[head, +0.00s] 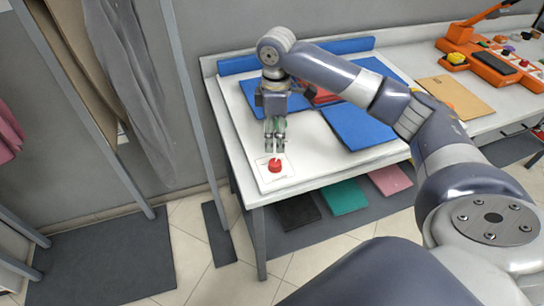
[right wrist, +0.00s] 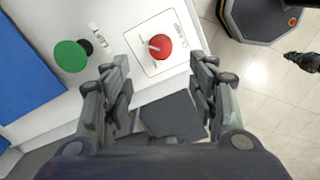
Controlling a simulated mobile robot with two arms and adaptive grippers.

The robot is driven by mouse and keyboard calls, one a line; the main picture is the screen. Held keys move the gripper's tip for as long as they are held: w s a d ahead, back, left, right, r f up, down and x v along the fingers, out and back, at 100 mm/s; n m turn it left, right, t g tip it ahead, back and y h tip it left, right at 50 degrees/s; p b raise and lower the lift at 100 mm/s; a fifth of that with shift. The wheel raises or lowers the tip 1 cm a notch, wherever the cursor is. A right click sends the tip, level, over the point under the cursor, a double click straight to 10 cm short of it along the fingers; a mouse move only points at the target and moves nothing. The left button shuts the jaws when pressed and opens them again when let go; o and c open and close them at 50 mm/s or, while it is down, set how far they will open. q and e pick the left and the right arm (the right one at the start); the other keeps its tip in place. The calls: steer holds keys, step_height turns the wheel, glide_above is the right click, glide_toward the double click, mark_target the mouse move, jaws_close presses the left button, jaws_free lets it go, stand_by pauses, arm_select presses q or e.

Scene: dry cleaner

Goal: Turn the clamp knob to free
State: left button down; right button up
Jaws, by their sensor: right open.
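The clamp knob (head: 275,165) is red with a white pointer bar. It sits on a white square plate at the near left corner of the white table. In the right wrist view the knob (right wrist: 161,47) lies just beyond and between my fingertips, with small lettering beside it. My right gripper (head: 274,147) points down just behind the knob in the head view. Its fingers (right wrist: 161,72) are spread, empty and apart from the knob. My left gripper is not in view.
A green round knob (right wrist: 71,56) with a small label stands left of the red one. Blue panels (head: 360,125) lie on the white table (head: 330,172). An orange device (head: 490,66) stands on the table at right. A metal post (head: 190,95) rises left of the table.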

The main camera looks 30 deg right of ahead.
mark_target(275, 162)
step_height(275, 162, down, 10)
steer(key=shift+f+p, duration=0.2)
steer(key=shift+p, duration=0.5)
steer(key=shift+c, duration=0.6)
steer(key=c, duration=1)
